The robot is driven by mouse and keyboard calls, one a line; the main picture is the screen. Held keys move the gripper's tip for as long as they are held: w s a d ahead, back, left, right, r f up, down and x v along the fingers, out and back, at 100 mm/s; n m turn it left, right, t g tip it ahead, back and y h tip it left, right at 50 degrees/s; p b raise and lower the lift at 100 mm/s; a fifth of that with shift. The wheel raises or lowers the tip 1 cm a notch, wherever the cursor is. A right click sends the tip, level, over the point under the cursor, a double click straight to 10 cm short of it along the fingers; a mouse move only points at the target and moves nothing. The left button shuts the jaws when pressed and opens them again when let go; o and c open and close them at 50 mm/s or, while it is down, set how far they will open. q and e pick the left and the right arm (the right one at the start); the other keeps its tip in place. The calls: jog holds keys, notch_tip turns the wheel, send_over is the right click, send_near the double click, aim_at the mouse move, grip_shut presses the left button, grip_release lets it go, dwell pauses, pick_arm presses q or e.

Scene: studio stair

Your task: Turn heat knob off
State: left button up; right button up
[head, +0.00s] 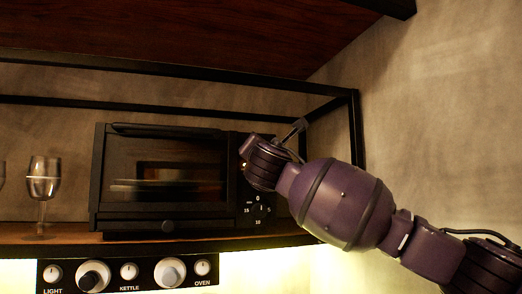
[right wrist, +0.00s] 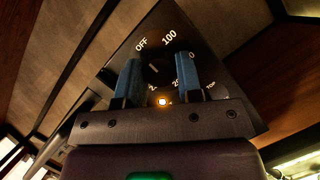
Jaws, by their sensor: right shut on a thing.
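The black toaster oven (head: 165,180) stands on the shelf in the head view. Its heat knob (right wrist: 158,70) shows in the right wrist view as a dark knob on a black panel marked OFF, 100 and further numbers, partly covered. My right gripper (right wrist: 158,78) has its two blue fingers on either side of this knob and is shut on it. A pale pointer line shows on the knob; its exact setting is hard to read. An orange light (right wrist: 162,101) glows below the knob. In the head view my right wrist hides the heat knob. My left gripper is out of view.
A numbered lower dial (head: 259,208) sits on the oven's right panel. A wine glass (head: 43,185) stands left of the oven. Below the shelf is a panel with several knobs (head: 128,271). A black frame post (head: 356,130) stands close behind my right arm.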

jog(key=shift+f+n, duration=0.15)
jog(key=shift+n, duration=0.15)
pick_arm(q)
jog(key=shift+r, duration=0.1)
pick_arm(e)
jog(key=o, duration=0.9)
jog(key=shift+s, duration=0.1)
pick_arm(q)
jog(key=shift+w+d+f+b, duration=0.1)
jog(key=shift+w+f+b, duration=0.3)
jog(key=shift+b, duration=0.45)
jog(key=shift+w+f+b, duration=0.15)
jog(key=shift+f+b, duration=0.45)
jog(key=shift+b, duration=0.25)
pick_arm(e)
jog(key=shift+v, duration=5.3)
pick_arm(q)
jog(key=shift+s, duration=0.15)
pick_arm(e)
jog(key=shift+f, duration=0.1)
